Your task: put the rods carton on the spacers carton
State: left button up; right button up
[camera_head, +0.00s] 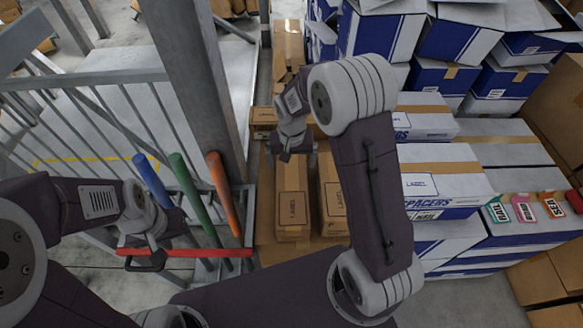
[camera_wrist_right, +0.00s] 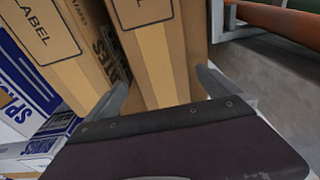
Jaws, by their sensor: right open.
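The spacers carton (camera_head: 440,190), white and blue with its name on the end, lies on the stack at right. Part of it shows at the left of the right wrist view (camera_wrist_right: 25,85). Two long brown labelled cartons lie side by side, a left one (camera_head: 292,200) and a right one (camera_head: 332,195). I cannot read which is the rods carton. My right gripper (camera_head: 287,152) is open at the far end of the left brown carton. In the right wrist view, its fingers (camera_wrist_right: 165,92) stand on either side of that carton (camera_wrist_right: 155,50). My left gripper (camera_head: 146,258) is at the red bar; its jaws are unclear.
Blue, green and orange bars (camera_head: 222,190) lean near a grey post (camera_head: 200,80) left of the brown cartons. Blue-and-white cartons (camera_head: 380,30) fill the back right. Small coloured labelled items (camera_head: 525,208) sit at the far right. A railing (camera_head: 80,80) stands at left.

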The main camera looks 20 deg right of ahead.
jog(key=shift+s+r, duration=0.15)
jog(key=shift+r, duration=1.2)
jog(key=s+d+r+n, duration=0.1)
jog(key=s+n, duration=0.1)
jog(key=s, duration=1.4)
jog(key=shift+s+d+n+y, duration=0.15)
jog(key=shift+d+n+y, duration=0.15)
jog(key=shift+d, duration=0.05)
